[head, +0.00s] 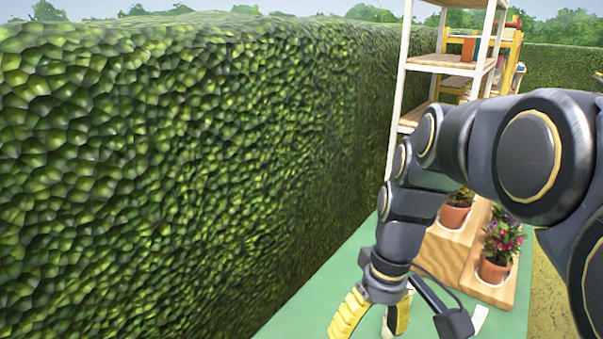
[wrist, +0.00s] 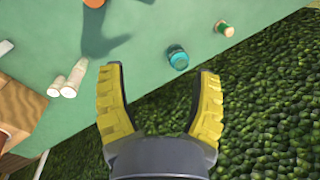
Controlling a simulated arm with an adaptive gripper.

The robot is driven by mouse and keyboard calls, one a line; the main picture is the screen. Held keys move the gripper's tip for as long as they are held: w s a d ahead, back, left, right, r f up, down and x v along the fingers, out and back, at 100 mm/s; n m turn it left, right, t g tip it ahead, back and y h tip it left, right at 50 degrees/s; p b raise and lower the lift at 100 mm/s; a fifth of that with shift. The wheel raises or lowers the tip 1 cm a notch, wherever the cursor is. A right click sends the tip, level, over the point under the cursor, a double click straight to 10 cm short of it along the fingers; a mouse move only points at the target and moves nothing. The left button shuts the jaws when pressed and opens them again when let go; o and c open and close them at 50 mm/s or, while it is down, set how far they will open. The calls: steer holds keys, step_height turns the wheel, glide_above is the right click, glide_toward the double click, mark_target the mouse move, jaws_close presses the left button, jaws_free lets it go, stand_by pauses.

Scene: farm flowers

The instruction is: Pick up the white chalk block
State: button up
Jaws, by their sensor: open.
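My gripper (head: 372,320) is open, with yellow ridged fingers pointing down over the green surface at the bottom of the head view. In the wrist view the gripper (wrist: 160,72) has nothing between its fingers. A small white piece (head: 480,318) shows right of the gripper in the head view, partly behind my arm's parts; I cannot tell whether it is the chalk block. In the wrist view two white, rod-like pieces (wrist: 66,82) lie left of the fingers, apart from them. Another pale piece (wrist: 5,47) is at the left edge. None is clearly a chalk block.
The green tabletop (head: 305,300) runs beside a tall hedge (head: 180,170). A wooden step stand (head: 445,250) holds potted flowers (head: 497,250), with a white-framed shelf (head: 440,62) behind. A teal jar (wrist: 177,57) and small orange-and-green item (wrist: 225,28) lie beyond the fingertips.

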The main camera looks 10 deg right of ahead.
steer(key=w+d+f+n+t+y, duration=0.1)
steer(key=w+d+f+n, duration=0.15)
steer(key=w+d, duration=0.9)
steer(key=n+t, duration=0.4)
glide_toward(483, 310)
steer(key=x, duration=0.4)
steer(key=shift+d+f, duration=0.1)
steer(key=shift+f, duration=0.25)
step_height(483, 310, down, 2)
steer(key=shift+w+f, duration=0.1)
steer(key=shift+w, duration=0.05)
steer(key=x, duration=0.3)
steer(key=a+x, duration=0.1)
steer(key=x, duration=0.1)
steer(key=shift+w+f, duration=0.15)
steer(key=shift+w, duration=0.2)
